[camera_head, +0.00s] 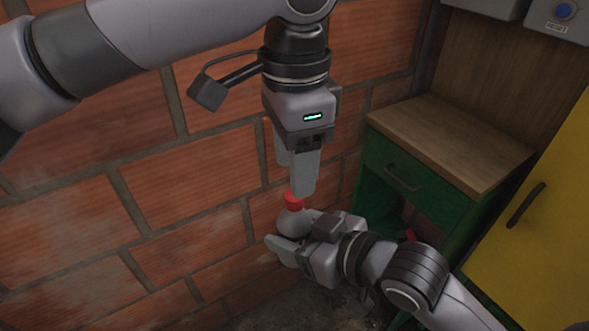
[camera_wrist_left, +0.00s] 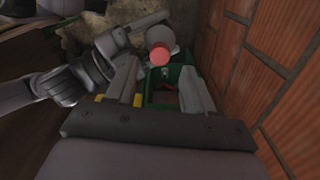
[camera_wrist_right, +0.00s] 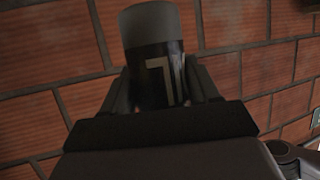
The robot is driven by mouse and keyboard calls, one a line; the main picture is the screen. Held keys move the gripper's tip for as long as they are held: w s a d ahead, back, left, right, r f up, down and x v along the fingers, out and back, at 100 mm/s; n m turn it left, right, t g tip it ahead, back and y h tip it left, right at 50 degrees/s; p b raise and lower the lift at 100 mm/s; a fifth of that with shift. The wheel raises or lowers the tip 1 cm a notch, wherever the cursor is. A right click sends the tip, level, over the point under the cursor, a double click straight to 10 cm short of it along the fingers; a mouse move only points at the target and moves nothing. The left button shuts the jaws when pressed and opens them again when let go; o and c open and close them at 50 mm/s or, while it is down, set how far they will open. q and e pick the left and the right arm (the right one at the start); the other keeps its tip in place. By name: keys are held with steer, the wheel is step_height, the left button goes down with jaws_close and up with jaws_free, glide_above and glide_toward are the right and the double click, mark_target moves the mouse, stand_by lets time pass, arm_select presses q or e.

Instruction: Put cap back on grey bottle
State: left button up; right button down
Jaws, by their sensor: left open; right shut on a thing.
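The grey bottle (camera_head: 292,222) is held by my right gripper (camera_head: 285,246), which is shut around its body. The right wrist view shows the bottle's dark label (camera_wrist_right: 158,72) with a pale mark, between the fingers. The red cap (camera_head: 293,201) is at the bottle's top; it also shows in the left wrist view (camera_wrist_left: 160,55). Whether it is fully seated cannot be told. My left gripper (camera_head: 303,192) points down just above the cap, open. In the left wrist view the cap appears between and just beyond its fingertips (camera_wrist_left: 160,70).
A brick wall (camera_head: 190,190) stands close behind both grippers. A green cabinet with a wooden top (camera_head: 450,145) is at the right, beside a yellow door (camera_head: 545,215).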

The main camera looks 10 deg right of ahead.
arm_select(q)
steer(key=shift+r+n, duration=1.3)
steer(key=shift+r, duration=0.5)
steer(key=shift+c, duration=0.4)
steer(key=shift+f, duration=0.1)
glide_above(294, 226)
steer(key=w, duration=0.2)
steer(key=shift+d+f, duration=0.2)
steer(key=shift+f, duration=3.75)
steer(key=shift+c, duration=0.4)
jaws_close()
